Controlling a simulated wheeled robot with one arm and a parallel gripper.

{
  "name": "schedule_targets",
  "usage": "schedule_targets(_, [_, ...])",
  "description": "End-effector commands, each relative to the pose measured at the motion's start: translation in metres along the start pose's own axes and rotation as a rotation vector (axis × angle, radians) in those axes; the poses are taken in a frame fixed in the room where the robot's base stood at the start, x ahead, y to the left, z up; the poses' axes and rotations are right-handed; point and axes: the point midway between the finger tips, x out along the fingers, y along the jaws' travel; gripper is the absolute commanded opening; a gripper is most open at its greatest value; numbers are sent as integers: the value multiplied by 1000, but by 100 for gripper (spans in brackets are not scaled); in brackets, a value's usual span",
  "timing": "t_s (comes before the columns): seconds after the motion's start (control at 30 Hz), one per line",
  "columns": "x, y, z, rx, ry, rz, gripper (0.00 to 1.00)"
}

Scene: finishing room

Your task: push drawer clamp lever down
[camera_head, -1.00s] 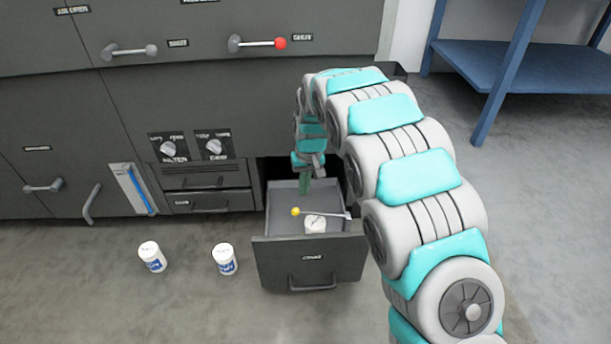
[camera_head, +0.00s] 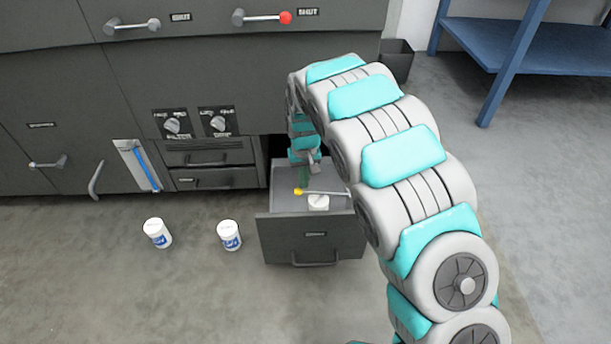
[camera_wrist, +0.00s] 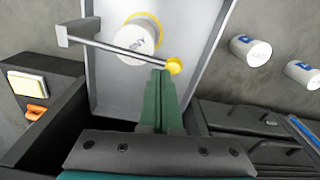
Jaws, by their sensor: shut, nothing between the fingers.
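The clamp lever (camera_head: 325,192) is a thin metal rod with a yellow knob (camera_head: 298,191), lying across the open drawer (camera_head: 310,237). In the wrist view the lever (camera_wrist: 118,50) runs from a bracket at the left to its yellow knob (camera_wrist: 174,66). A white jar (camera_head: 318,203) stands in the drawer beneath the lever. My gripper (camera_head: 303,180) is inside the drawer at its back, close to the knob. In the wrist view the shut green fingers (camera_wrist: 160,76) end right beside the knob; whether they touch it I cannot tell.
Two white jars (camera_head: 157,233) (camera_head: 229,235) stand on the floor left of the drawer. Dark cabinet fronts (camera_head: 60,90) rise behind, with a red-knobbed handle (camera_head: 262,17) above. A blue shelf (camera_head: 530,45) stands at the back right. Floor in front is clear.

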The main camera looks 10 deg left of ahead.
Motion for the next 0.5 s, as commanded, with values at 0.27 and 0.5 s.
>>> schedule_targets(0.27, [24, -9, 0, -4, -7, 46, 0])
schedule_targets(0.5, [26, -10, 0, -4, -6, 45, 0])
